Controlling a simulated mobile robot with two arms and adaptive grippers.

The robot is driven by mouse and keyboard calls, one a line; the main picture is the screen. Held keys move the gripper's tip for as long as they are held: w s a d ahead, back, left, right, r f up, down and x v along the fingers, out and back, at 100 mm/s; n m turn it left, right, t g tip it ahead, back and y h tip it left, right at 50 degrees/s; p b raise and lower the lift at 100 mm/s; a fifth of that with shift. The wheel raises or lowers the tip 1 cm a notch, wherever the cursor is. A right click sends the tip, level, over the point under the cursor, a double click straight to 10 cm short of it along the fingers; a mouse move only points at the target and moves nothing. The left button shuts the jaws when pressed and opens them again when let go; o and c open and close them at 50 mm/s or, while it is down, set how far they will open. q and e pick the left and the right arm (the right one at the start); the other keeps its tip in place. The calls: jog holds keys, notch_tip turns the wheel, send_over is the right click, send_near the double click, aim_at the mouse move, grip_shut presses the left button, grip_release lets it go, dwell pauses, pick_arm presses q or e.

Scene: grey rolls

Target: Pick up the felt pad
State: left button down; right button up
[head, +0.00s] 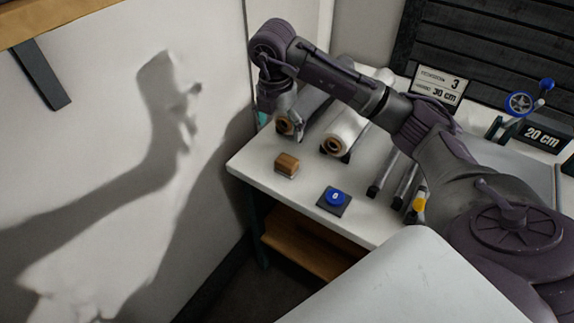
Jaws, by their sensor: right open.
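A small block (287,165) with a brown top and a paler lower layer sits near the left end of the white table. It may be the felt pad, but I cannot tell for sure. My right arm reaches in from the right across the table. Its gripper (298,132) points down by the brown-cored ends of the rolls, behind the block in the picture and apart from it. It is open, and I see nothing held, though the fingers are small and partly hidden. My left gripper is not in view.
A grey roll (318,103) and a white roll (350,127) lie on the table (262,155), beside dark-ended bars (384,172). A blue button on a dark square base (335,199) stands in front. A sign (438,86) stands behind. The wall (200,90) is close left.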

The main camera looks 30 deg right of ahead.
aim_at(287, 160)
jog(key=f, duration=0.2)
jog(key=d+f, duration=0.1)
jog(key=f, duration=0.5)
jog(key=shift+d+p, duration=0.35)
jog(key=shift+p, duration=0.05)
jog(key=f, duration=0.1)
jog(key=f+p, duration=0.1)
jog(key=f, duration=0.2)
jog(key=shift+s+d+f, duration=0.1)
jog(key=shift+s+f, duration=0.15)
jog(key=shift+f, duration=0.15)
jog(key=shift+w+f, duration=0.1)
jog(key=shift+f, duration=0.25)
jog(key=shift+c, duration=0.4)
jog(key=c, duration=1.2)
jog(key=shift+o, duration=0.2)
jog(key=shift+r, duration=0.15)
